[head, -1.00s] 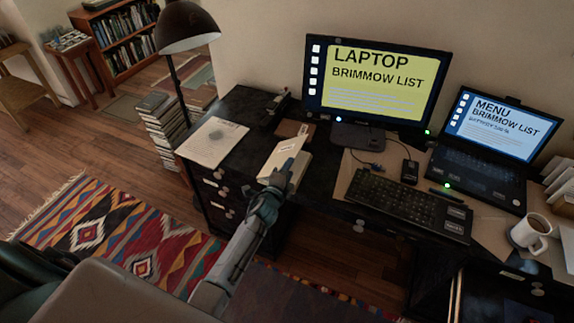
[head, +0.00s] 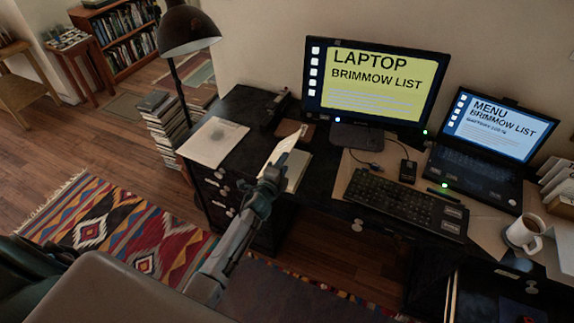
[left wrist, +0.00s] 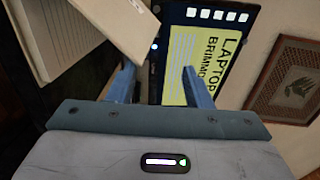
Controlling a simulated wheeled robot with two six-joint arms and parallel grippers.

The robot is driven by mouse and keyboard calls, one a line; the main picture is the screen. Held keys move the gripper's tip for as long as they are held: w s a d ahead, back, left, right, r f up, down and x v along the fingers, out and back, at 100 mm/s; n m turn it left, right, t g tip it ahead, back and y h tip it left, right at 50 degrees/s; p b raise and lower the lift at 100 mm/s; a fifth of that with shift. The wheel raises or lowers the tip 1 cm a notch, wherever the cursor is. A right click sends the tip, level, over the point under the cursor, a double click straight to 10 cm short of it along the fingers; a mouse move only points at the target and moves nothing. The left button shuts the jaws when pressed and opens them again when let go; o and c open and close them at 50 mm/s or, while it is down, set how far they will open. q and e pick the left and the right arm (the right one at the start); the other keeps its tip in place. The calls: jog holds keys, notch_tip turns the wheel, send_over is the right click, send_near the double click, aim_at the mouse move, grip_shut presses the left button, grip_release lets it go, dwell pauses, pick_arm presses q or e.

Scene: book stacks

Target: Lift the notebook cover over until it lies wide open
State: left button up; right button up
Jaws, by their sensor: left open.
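The notebook (head: 299,171) lies on the dark desk with its cream cover (head: 285,148) raised at a steep tilt above the pages. My left gripper (head: 277,168) is at the cover's near side in the head view and hides part of the notebook. In the left wrist view the fingers (left wrist: 160,84) are apart with nothing seen between them but background. There the cover (left wrist: 118,24) slants close by the left finger, and the pages (left wrist: 52,38) show behind it. I cannot tell whether the finger touches the cover. My right gripper is not in view.
A paper sheet (head: 212,141) lies left of the notebook. The monitor (head: 372,82) stands behind it to the right, with the keyboard (head: 405,203), laptop (head: 482,160) and mug (head: 525,234) further right. A lamp (head: 188,29) rises at the back left.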

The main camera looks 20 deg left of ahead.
pick_arm(q)
jog(key=shift+a+r+p, duration=0.5)
jog(key=shift+a+r, duration=0.15)
jog(key=shift+a, duration=0.05)
jog(key=shift+r, duration=0.1)
jog(key=shift+a+r+p, duration=0.3)
jog(key=shift+a+p, duration=0.05)
jog(key=shift+a, duration=0.15)
jog(key=shift+a+r+p, duration=0.25)
jog(key=shift+a+p, duration=0.1)
jog(key=shift+a, duration=0.1)
jog(key=shift+a+r, duration=0.1)
